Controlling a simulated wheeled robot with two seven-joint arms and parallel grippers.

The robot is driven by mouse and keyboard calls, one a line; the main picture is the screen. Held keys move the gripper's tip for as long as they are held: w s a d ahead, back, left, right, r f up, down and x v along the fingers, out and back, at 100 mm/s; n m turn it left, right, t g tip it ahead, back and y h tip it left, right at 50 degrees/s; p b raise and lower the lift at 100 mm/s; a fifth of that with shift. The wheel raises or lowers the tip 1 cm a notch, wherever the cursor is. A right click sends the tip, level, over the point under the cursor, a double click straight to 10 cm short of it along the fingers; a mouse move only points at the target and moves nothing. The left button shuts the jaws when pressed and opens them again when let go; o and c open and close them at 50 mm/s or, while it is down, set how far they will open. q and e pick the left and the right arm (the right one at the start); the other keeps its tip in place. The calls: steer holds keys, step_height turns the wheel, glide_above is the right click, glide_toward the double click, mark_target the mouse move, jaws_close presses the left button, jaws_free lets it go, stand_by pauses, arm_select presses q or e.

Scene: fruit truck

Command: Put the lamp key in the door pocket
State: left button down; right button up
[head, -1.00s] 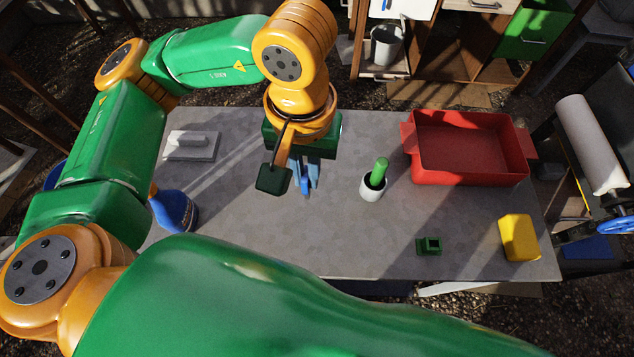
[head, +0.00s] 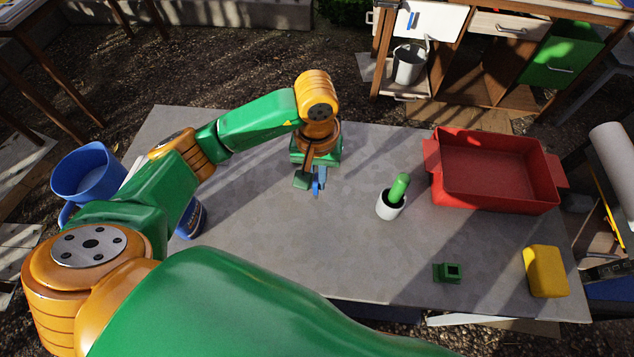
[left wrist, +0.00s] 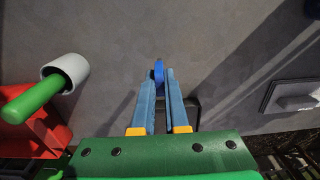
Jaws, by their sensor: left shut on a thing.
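My left gripper (head: 319,178) is over the far left-centre part of the grey table. In the left wrist view, the gripper (left wrist: 162,78) is shut on a small, rounded dark blue piece, the lamp key (left wrist: 158,70), which sticks out past the light blue fingertips. The key also shows as a blue bit (head: 316,191) in the head view; its shape is too small to tell there. A white door panel (head: 437,28) with blue marks stands on the cabinet behind the table. I cannot tell whether it carries the door pocket. My right gripper is not in view.
The table (head: 280,240) also holds a white cup (head: 391,206) with a green-handled thing, a red tray (head: 440,190), a green block (head: 448,274) and a yellow block (head: 545,272). A blue watering can (head: 85,172) is at the left. The table's middle is clear.

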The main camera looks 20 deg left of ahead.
arm_select(q)
step_height(320, 180, down, 2)
steer(key=shift+s+p, duration=0.1)
steer(key=shift+p, duration=0.2)
steer(key=shift+f, duration=0.1)
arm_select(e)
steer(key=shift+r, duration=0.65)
arm_select(q)
steer(key=shift+f, duration=0.1)
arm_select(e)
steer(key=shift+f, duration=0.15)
arm_select(q)
steer(key=shift+f+b, duration=0.1)
steer(key=shift+b, duration=0.3)
steer(key=c, duration=0.9)
jaws_free()
steer(key=shift+c, duration=0.2)
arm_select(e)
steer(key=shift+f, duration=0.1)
